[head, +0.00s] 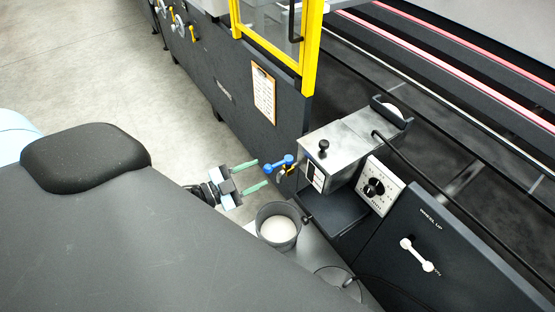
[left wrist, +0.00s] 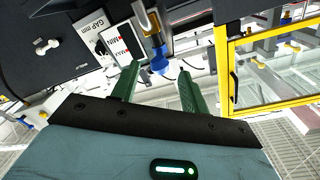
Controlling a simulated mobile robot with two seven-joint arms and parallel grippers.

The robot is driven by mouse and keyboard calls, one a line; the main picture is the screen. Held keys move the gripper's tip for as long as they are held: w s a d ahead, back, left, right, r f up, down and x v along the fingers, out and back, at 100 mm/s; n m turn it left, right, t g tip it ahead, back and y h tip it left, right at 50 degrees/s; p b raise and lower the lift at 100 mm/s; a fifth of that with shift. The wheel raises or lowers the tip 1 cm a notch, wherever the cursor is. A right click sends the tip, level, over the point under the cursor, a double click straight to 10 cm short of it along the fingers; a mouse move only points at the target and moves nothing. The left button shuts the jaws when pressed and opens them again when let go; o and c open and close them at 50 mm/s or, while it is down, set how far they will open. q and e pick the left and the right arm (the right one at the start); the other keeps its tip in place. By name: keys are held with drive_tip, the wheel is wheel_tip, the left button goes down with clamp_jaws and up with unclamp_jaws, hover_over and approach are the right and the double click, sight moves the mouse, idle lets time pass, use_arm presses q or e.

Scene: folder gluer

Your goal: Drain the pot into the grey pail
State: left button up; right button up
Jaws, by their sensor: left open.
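The pot (head: 345,140) is a metal box with a black knob on its lid, mounted on the dark machine. A brass tap (head: 290,172) with a blue handle (head: 278,163) sticks out of its front. The blue handle also shows in the left wrist view (left wrist: 161,62), between the fingertips. My left gripper (head: 262,173) has green fingers, is open and points at the handle; I cannot tell whether it touches. The grey pail (head: 262,234) stands below and in front of the tap, with off-white liquid inside. My right gripper is in neither view.
A dial panel (head: 380,186) sits right of the pot, and a black cable arches over it. A white handle (head: 417,255) is on the dark panel. A yellow-framed guard (head: 313,50) and a clipboard (head: 263,93) are beyond. Floor at upper left is clear.

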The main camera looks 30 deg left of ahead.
sight(272, 167)
use_arm(q)
drive_tip(key=x, duration=0.7)
drive_tip(key=shift+w+d+p, duration=0.25)
drive_tip(key=shift+w+p, duration=0.1)
clamp_jaws()
